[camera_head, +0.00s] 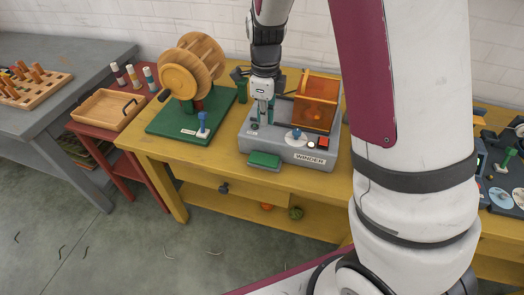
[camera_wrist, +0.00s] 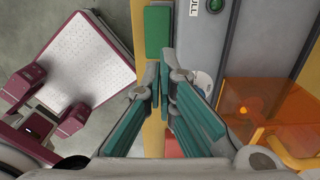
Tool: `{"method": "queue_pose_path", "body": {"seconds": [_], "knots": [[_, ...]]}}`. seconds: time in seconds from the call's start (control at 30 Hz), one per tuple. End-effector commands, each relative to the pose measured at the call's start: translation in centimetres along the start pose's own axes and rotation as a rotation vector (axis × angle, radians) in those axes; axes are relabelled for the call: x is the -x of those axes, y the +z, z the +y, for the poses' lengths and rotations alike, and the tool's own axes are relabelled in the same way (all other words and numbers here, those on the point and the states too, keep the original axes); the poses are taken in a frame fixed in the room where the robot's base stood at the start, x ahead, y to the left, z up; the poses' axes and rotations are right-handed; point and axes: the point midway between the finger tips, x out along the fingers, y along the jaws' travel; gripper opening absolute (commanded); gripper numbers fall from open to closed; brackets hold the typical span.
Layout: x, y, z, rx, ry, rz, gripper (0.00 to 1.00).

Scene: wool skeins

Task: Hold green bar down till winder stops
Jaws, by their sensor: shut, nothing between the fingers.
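The winder (camera_head: 288,153) is a grey box on the yellow bench, labelled WINDER. The green bar (camera_head: 264,160) juts from the left part of its front face. It also shows in the wrist view as a green block (camera_wrist: 158,30) at the top, beyond my fingertips. My gripper (camera_head: 262,121) points down over the left part of the winder, behind and above the bar in the head view. Its teal fingers (camera_wrist: 160,78) are closed together and empty. They look apart from the bar. An orange see-through cover (camera_head: 319,99) stands on the winder's right part.
A wooden wheel (camera_head: 190,70) on a green base stands to the left. A wooden tray (camera_head: 108,109) lies on a red table.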

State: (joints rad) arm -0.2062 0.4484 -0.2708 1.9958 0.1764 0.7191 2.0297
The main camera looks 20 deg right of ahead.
Motion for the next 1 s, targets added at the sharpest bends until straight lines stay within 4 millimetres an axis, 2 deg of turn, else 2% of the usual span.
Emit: {"method": "queue_pose_path", "body": {"seconds": [0.17, 0.33, 0.8, 1.0], "knots": [[-0.1, 0.0, 0.0, 0.001, 0.001, 0.000, 0.00], [-1.5, -0.1, 0.1, 0.002, 0.003, 0.002, 0.00], [-10.3, -0.1, 0.1, 0.001, 0.005, 0.003, 0.00], [-12.9, -0.1, 0.1, 0.002, 0.003, 0.001, 0.00]]}}
